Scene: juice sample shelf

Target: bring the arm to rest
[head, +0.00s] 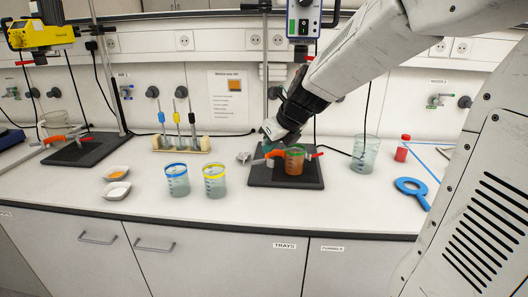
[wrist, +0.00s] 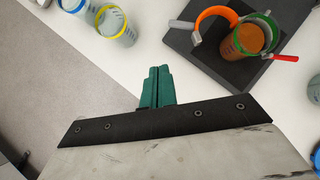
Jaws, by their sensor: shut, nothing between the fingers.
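My gripper (head: 270,130) is at the end of my arm, above the bench near the dark stand base (head: 259,175). In the wrist view its green fingers (wrist: 157,85) are together and empty. A green-rimmed beaker of orange-brown juice (head: 294,162) stands on the base, and it also shows in the wrist view (wrist: 249,40). An orange curved clamp (wrist: 213,18) is beside the beaker. My gripper appears apart from the beaker; in the head view it partly overlaps the area behind it.
A blue-rimmed beaker (head: 177,182) and a yellow-rimmed beaker (head: 214,182) stand left of the base. A stand rod (head: 265,70) rises behind.

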